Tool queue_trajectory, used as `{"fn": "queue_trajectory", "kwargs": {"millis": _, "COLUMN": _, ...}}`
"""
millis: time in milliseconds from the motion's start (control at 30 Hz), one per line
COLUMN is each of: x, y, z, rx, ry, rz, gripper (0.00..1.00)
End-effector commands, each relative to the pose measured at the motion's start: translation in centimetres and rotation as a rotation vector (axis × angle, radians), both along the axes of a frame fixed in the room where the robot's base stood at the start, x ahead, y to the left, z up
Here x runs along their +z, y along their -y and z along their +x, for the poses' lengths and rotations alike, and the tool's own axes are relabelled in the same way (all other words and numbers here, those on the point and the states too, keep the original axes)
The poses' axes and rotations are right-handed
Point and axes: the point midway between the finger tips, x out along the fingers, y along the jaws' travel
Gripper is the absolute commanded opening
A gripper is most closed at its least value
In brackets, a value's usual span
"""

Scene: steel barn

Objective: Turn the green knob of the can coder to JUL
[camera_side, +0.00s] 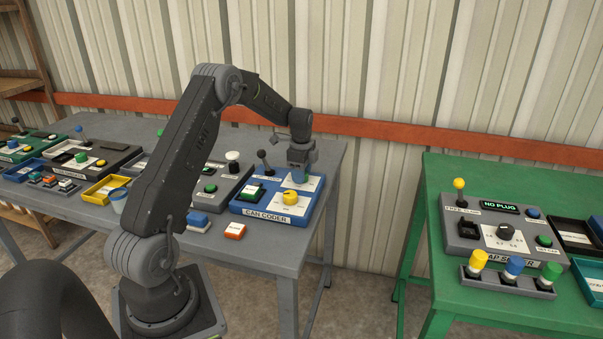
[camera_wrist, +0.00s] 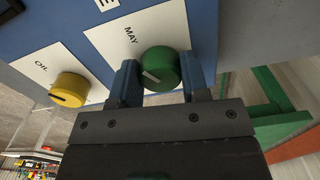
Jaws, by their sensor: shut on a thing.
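The can coder (camera_side: 236,208) is a blue panel on the grey table. Its green knob (camera_wrist: 166,62) sits on a white plate in the wrist view, between the two blue fingers of my gripper (camera_wrist: 160,76), which is shut on it. The knob has a short white mark on its face. The word MAY is printed on the plate beside the knob; no other month shows, and JUL is not visible. In the side view my gripper (camera_side: 299,175) points down at the panel's right rear and hides the green knob.
A yellow knob (camera_wrist: 69,89) beside the word OIL is close by; it also shows in the side view (camera_side: 290,197). A black-topped lever (camera_side: 263,157) stands at the panel's back. An orange block (camera_side: 235,231) lies in front. A green table (camera_side: 437,283) stands apart at right.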

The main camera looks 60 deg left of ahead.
Motion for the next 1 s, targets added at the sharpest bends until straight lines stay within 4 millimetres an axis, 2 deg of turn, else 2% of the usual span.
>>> {"fn": "queue_trajectory", "kwargs": {"millis": 1000, "x": 0.12, "y": 0.12, "z": -0.04, "rx": 0.918, "ry": 0.003, "rz": -0.001, "gripper": 0.18}}
